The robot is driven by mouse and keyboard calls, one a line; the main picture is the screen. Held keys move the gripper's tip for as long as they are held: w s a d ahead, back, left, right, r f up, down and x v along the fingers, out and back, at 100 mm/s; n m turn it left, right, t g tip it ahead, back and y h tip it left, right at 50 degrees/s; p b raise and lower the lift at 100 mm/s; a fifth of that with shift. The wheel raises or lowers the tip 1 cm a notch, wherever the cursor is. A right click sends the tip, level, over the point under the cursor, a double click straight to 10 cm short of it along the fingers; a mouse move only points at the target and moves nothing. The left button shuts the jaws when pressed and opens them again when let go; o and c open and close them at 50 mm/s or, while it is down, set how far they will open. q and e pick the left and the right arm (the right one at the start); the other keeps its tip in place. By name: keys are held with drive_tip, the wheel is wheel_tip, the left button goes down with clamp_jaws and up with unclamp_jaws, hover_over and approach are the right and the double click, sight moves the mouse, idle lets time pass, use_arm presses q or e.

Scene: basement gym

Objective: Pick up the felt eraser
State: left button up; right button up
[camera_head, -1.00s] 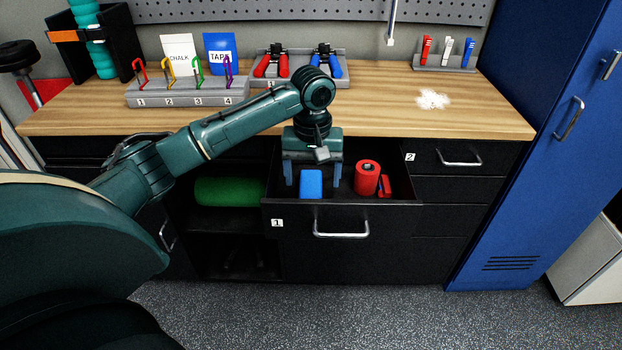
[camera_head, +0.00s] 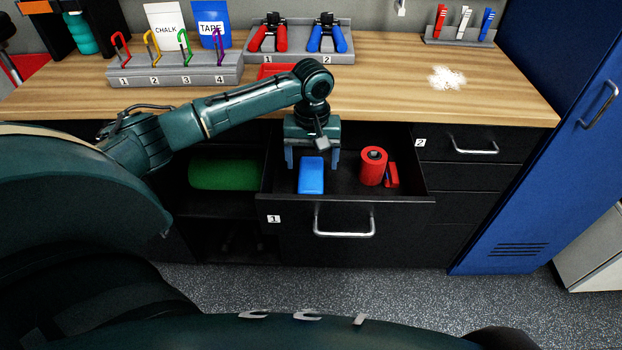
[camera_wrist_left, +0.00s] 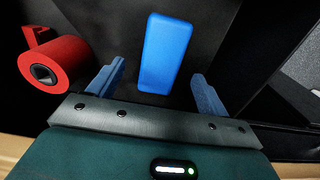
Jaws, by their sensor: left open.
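A blue block (camera_head: 311,175), which looks like the felt eraser, lies in the open drawer 1 (camera_head: 350,213) near its left side. My left gripper (camera_head: 312,162) points down into the drawer, open, just behind and above the block in the head view. In the left wrist view the blue block (camera_wrist_left: 162,52) lies between and beyond the two fingertips (camera_wrist_left: 159,74), with a gap on both sides. The gripper does not appear to touch it. My right gripper is not in view.
A red roll (camera_head: 373,167) and a small red piece (camera_head: 391,176) lie to the right in the drawer. Behind is the wooden worktop (camera_head: 390,98) with a numbered hook rack (camera_head: 175,72), clippers and white powder (camera_head: 446,78). A green roll (camera_head: 225,175) lies on the left shelf.

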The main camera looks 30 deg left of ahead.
sight(311, 173)
use_arm(q)
drive_tip(key=shift+a+f+b, duration=0.1)
drive_tip(key=shift+f+b, duration=0.2)
drive_tip(key=shift+f, duration=2.5)
drive_tip(key=shift+c, duration=0.2)
drive_tip(key=c, duration=1)
wheel_tip(311, 173, up, 10)
drive_tip(key=shift+r+p, duration=0.1)
drive_tip(key=shift+p, duration=0.5)
drive_tip(key=shift+c, duration=0.2)
